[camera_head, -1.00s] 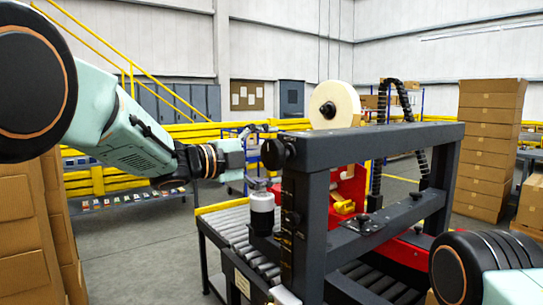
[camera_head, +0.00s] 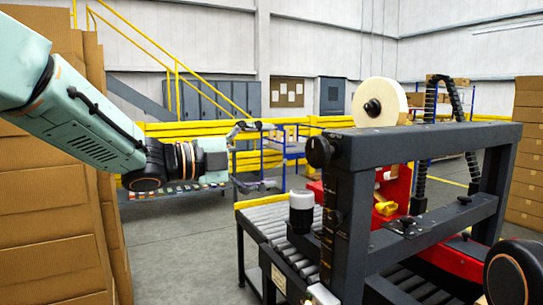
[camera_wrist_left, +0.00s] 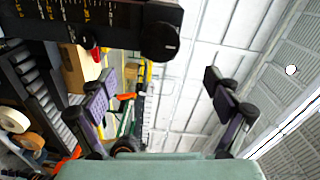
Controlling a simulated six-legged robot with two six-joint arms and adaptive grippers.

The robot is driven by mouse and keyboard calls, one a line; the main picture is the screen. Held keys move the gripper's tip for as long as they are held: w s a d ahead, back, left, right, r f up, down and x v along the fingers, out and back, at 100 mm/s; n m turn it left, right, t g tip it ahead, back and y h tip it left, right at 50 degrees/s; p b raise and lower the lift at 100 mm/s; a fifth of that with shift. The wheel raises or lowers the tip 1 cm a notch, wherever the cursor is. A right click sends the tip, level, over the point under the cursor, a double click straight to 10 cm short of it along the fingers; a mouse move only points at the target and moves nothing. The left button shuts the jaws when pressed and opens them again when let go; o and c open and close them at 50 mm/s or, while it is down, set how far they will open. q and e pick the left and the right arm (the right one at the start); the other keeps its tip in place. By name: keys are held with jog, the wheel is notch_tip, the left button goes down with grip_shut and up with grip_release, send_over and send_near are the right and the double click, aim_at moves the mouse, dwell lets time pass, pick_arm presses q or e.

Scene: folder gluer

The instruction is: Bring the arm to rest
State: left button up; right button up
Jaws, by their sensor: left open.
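My left arm comes in from the left in the head view, pale green with a dark wrist. Its gripper (camera_head: 262,156) points right, with its two fingers spread and nothing between them. It is left of the folder gluer's dark frame (camera_head: 420,143), apart from it, with floor and yellow rails behind. In the left wrist view the two fingers (camera_wrist_left: 160,92) stand wide apart, with the white wall behind. Of my right arm only a dark rounded joint shows at the lower right of the head view; its gripper is out of view.
A white-topped dark cylinder (camera_head: 301,211) stands by the roller conveyor (camera_head: 270,222). A cream roll (camera_head: 380,104) sits on top of the machine frame. Stacked cartons (camera_head: 50,215) rise close behind my left arm; more cartons (camera_head: 525,150) stand at the right. Floor (camera_head: 185,255) between is clear.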

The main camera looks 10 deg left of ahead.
aim_at(312, 152)
pick_arm(q)
jog(key=x, duration=1.2)
jog(key=shift+d, duration=0.1)
